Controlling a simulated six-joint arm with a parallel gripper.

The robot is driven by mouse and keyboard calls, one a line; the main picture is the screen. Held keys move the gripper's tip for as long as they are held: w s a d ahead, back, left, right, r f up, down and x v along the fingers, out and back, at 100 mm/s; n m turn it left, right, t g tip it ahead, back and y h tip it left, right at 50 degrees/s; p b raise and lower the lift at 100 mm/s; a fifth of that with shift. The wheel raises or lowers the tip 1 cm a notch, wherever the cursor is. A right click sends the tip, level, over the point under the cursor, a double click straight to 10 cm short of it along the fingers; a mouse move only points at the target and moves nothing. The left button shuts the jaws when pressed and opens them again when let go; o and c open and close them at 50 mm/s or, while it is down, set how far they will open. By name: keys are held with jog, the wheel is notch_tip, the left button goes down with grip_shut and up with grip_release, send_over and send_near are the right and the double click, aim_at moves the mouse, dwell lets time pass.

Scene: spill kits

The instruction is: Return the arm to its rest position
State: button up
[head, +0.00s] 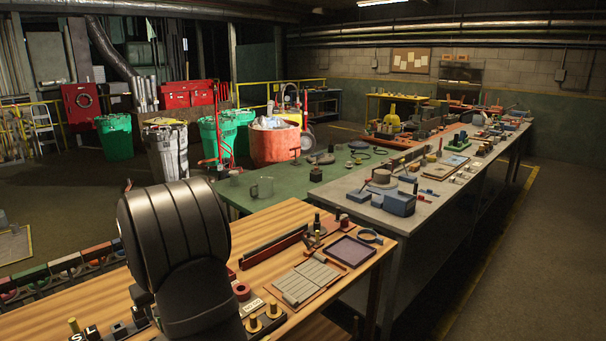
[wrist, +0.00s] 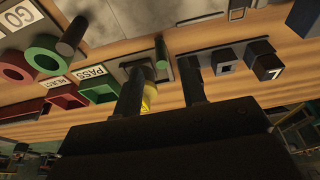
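My gripper (wrist: 160,76) shows in the wrist view as two dark fingers standing apart with nothing held between them. Beyond the gap are a green peg (wrist: 161,52) and a yellow piece (wrist: 150,97), partly hidden by the left finger. The wooden bench (wrist: 215,110) fills the wrist view around the fingers. In the head view my arm rises dark and large over the wooden bench (head: 95,290). My gripper is hidden there behind the arm.
In the wrist view, a green ring (wrist: 42,50), a red ring (wrist: 14,68) and a black block marked 7 (wrist: 266,66) lie around the fingers. In the head view, a panelled board (head: 306,282) and a purple-lined tray (head: 351,250) sit right of my arm.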

jog(key=x, duration=0.6)
dwell(0.9)
jog(key=o, duration=0.6)
jog(key=shift+d, duration=0.1)
jog(key=o, duration=0.4)
jog(key=shift+s+d+r+t, duration=0.15)
jog(key=shift+r+t, duration=0.05)
jog(key=shift+t, duration=0.1)
jog(key=o, duration=0.4)
jog(key=s+d+r+t+y, duration=0.2)
jog(key=s+d+r+t, duration=0.1)
jog(key=shift+m, duration=0.4)
jog(key=shift+c, duration=0.2)
jog(key=s+d+r+t+y, duration=0.1)
jog(key=s+d+r, duration=0.1)
jog(key=s+d, duration=0.1)
jog(key=s+d+r+m+t+y, duration=0.1)
jog(key=s+d+r+t, duration=0.1)
jog(key=s+d, duration=0.1)
jog(key=s+d+r+t+y, duration=0.1)
jog(key=s+d+r+t, duration=0.1)
jog(key=s+d, duration=0.1)
jog(key=shift+s+d+r, duration=0.15)
jog(key=shift+s+r, duration=0.25)
jog(key=shift+t, duration=0.3)
jog(key=shift+x, duration=4.9)
jog(key=shift+s+r, duration=0.1)
